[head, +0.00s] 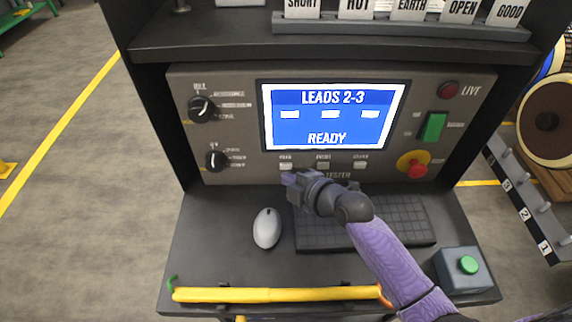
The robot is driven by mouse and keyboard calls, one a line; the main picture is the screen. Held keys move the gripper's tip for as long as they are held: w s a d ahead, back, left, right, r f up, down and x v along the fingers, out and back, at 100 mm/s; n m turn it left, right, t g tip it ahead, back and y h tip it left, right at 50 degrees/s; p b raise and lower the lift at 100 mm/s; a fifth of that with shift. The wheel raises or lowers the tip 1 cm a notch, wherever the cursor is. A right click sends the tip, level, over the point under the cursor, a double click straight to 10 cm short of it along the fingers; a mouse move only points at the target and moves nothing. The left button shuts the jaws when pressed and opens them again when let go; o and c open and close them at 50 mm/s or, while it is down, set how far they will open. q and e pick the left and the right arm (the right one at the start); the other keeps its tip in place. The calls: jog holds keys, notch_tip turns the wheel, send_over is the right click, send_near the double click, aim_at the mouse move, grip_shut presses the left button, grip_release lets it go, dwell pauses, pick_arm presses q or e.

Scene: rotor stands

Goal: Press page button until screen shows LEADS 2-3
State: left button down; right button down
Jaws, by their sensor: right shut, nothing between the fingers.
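The tester's blue screen (332,117) reads LEADS 2-3 at the top and READY at the bottom, with three white marks between. My right gripper (288,179) is shut and empty, just below the left button. I cannot tell whether it touches the panel. My left gripper is not in view.
A yellow bar (270,295) runs along the front edge. A red emergency knob (416,170), green switch (433,126) and green-button box (467,266) are at the right.

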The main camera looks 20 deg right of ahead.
aim_at(291, 222)
jog(key=shift+s+a+r+p, duration=0.1)
jog(key=shift+s+a+p, duration=0.05)
jog(key=shift+s+p, duration=0.4)
jog(key=shift+s+a+r+p, duration=0.15)
jog(key=shift+s+p, duration=0.15)
jog(key=shift+s, duration=0.3)
jog(key=shift+s+a+f+p, duration=0.1)
jog(key=shift+s+a+p, duration=0.15)
jog(key=shift+s, duration=0.4)
jog(key=shift+s+a+f+p, duration=0.1)
jog(key=shift+s+p, duration=0.25)
jog(key=shift+s, duration=0.25)
